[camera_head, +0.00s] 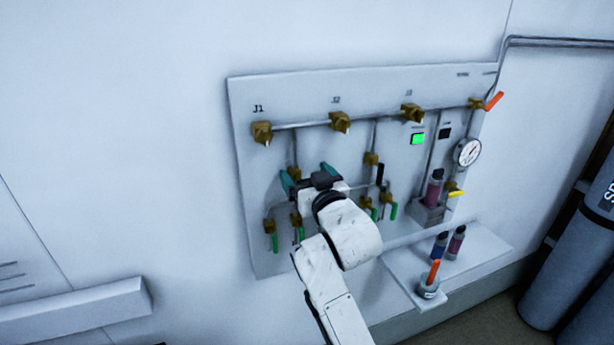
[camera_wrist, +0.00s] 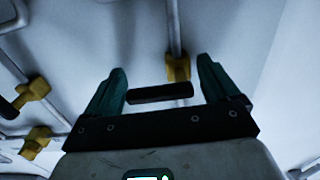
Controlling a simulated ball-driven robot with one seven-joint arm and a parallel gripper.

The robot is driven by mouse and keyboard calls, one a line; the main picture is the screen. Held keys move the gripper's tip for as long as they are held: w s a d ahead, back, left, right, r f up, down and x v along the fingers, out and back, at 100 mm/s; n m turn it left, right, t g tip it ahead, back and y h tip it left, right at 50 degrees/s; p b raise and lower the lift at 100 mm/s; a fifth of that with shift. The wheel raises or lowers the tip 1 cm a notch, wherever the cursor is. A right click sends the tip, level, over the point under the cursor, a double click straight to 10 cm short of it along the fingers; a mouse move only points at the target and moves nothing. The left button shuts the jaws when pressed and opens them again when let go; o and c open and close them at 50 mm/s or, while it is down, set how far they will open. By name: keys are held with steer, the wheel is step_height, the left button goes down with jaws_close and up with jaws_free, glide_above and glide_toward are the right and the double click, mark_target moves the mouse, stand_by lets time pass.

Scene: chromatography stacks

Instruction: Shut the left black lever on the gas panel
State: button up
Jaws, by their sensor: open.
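The gas panel (camera_head: 345,95) is a pale board on the wall with brass valves and pipes. My gripper (camera_head: 308,174) is in front of its left middle part, with teal fingers apart. In the wrist view my gripper (camera_wrist: 161,68) is open, and a black lever (camera_wrist: 160,93) shows in the gap between the fingers, lying crosswise and not clamped. A brass valve (camera_wrist: 178,67) is beside this lever. In the head view my gripper and wrist hide this lever. Another black lever (camera_head: 380,173) stands upright to the right; a black lever end (camera_wrist: 8,108) also shows at the wrist view's left edge.
Green levers (camera_head: 274,242) hang low on the panel, with one (camera_head: 394,211) right of my wrist. Brass valves (camera_head: 262,132) line the top pipe. A gauge (camera_head: 467,152) and yellow lever (camera_head: 456,193) are at right. A shelf (camera_head: 480,262) with small bottles (camera_head: 456,243) juts out below.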

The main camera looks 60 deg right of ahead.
steer(key=b+v, duration=0.2)
steer(key=v, duration=0.9)
steer(key=shift+b, duration=0.35)
steer(key=shift+w+f, duration=0.15)
